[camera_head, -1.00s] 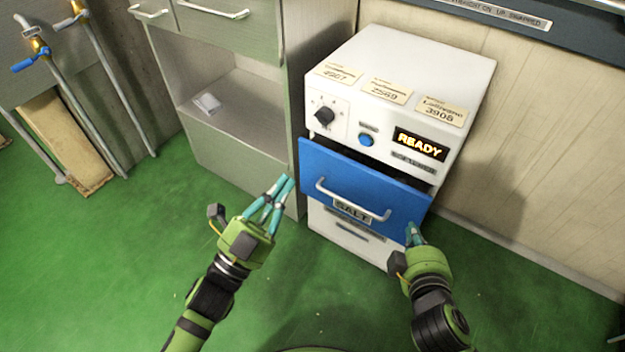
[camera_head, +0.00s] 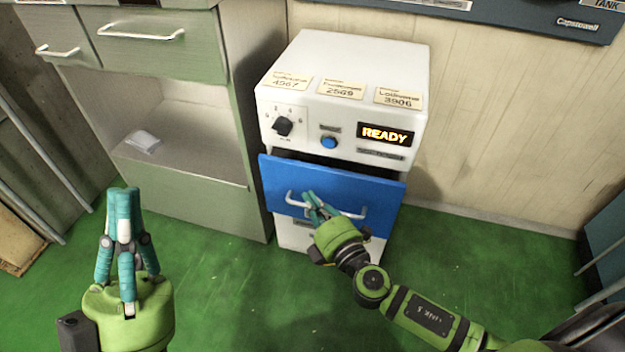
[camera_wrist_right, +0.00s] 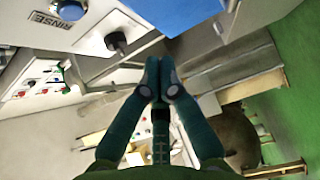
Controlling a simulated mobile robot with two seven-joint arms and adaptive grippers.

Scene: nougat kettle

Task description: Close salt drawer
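The salt drawer (camera_head: 275,180) has a blue front with a white bar handle and stands out from the white machine (camera_head: 340,80); a dark gap shows above it. My right gripper (camera_head: 312,198) is in front of the drawer, at the middle of the handle, and hides the label there. I cannot tell whether it touches. In the right wrist view its fingertips (camera_wrist_right: 160,78) are together with nothing between them, and part of the blue drawer (camera_wrist_right: 180,12) shows at the top. My left gripper (camera_head: 124,195) is raised at the left, fingers together and empty, away from the drawer.
A grey-green cabinet (camera_head: 190,205) with an open shelf stands close to the machine's left side. The machine carries a dial (camera_head: 283,126), a blue button (camera_head: 329,142) and a READY display (camera_head: 387,134). Green floor (camera_head: 460,250) is clear at the right.

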